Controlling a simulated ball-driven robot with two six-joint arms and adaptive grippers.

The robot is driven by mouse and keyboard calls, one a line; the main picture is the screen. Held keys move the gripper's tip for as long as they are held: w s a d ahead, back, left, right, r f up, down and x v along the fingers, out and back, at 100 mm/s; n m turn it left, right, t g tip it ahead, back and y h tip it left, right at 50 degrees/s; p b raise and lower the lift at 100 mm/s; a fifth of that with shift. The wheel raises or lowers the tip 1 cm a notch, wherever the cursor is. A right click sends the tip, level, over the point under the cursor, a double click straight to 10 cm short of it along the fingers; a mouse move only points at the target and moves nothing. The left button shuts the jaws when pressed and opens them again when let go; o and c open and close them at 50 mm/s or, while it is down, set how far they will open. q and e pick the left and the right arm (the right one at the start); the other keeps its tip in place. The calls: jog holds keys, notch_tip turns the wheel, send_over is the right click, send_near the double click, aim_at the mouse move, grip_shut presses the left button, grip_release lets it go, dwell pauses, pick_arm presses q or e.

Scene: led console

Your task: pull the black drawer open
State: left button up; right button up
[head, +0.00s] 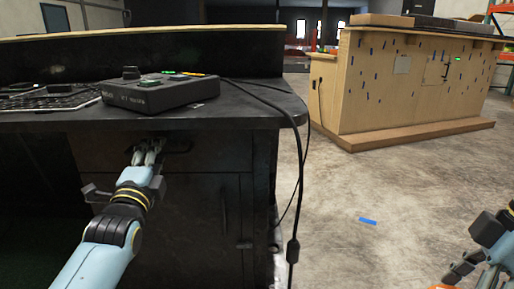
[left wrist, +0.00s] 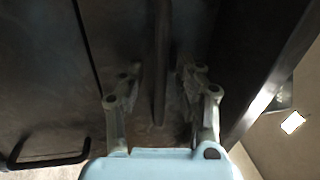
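The black drawer (head: 212,156) is in the black desk, just under its top, and its front looks flush with the desk. Its dark handle (head: 181,147) is partly hidden by my left gripper (head: 150,148), which is at the drawer front. In the left wrist view the handle bar (left wrist: 161,60) runs between the two fingers of the left gripper (left wrist: 160,90). The fingers are apart, with a gap on each side of the bar. My right gripper (head: 470,272) is at the lower right, over the floor, its fingers spread and empty, well away from the desk.
Below is a cabinet door with a vertical handle (head: 224,208); that handle also shows in the left wrist view (left wrist: 48,162). A control box (head: 160,94) and keyboard (head: 45,98) stand on the desk. A cable (head: 294,200) hangs at the right corner.

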pick_arm(q)
grip_shut()
jog(key=shift+f, duration=0.1)
dwell(0.4)
